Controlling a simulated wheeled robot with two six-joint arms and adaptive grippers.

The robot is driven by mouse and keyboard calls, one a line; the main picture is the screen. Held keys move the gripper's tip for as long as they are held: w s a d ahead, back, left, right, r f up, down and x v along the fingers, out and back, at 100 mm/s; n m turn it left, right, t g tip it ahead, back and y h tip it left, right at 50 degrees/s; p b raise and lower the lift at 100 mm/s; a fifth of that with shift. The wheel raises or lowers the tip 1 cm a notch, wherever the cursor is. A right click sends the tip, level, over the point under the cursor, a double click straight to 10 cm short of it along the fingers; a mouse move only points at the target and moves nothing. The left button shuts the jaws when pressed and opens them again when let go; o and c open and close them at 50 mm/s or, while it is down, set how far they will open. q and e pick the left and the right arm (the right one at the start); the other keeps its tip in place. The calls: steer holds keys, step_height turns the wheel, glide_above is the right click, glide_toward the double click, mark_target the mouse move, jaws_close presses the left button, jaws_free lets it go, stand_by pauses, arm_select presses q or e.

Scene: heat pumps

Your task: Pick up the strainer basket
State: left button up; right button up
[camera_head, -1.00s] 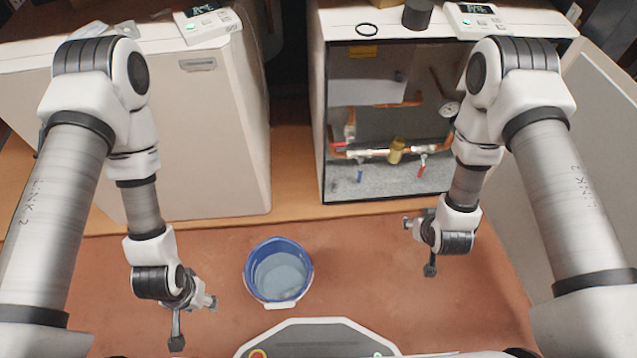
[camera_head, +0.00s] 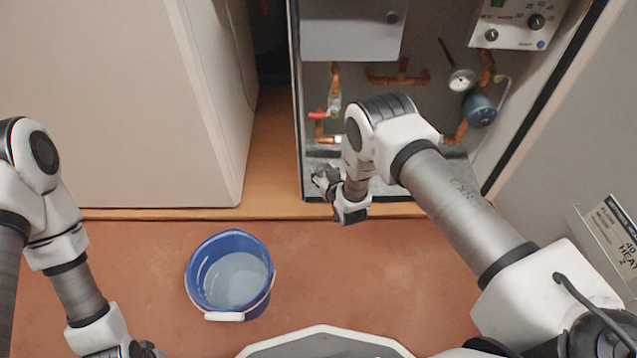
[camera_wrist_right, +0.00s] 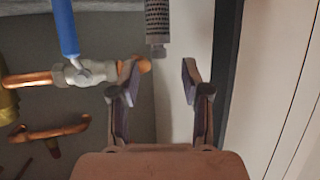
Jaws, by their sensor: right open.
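A dark perforated cylinder, which looks like the strainer basket (camera_wrist_right: 157,20), shows at the top edge of the right wrist view. A small grey tip is at its lower end, and its upper part is cut off. My right gripper (camera_wrist_right: 158,82) is open and empty, with its fingertips apart just below that tip in the picture. In the head view my right gripper (camera_head: 322,180) is at the lower front of the open cabinet, where I cannot make out the basket. My left arm is at the lower left, its jaws cut off by the bottom edge.
In the wrist view a blue-handled valve (camera_wrist_right: 68,30) and copper pipe (camera_wrist_right: 28,79) are left of the fingers. The open cabinet (camera_head: 297,120) holds pipes, a gauge (camera_head: 460,79) and a blue pump (camera_head: 479,108). A blue bucket (camera_head: 190,275) stands on the clear floor.

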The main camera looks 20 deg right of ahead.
mark_target(320, 167)
steer(key=w+f+b, duration=0.2)
steer(key=shift+w+f, duration=0.15)
steer(key=shift+w, duration=0.6)
steer(key=shift+r, duration=0.2)
jaws_close()
arm_select(q)
step_height(320, 167, down, 3)
steer(key=shift+w+f, duration=0.1)
steer(key=shift+f, duration=0.05)
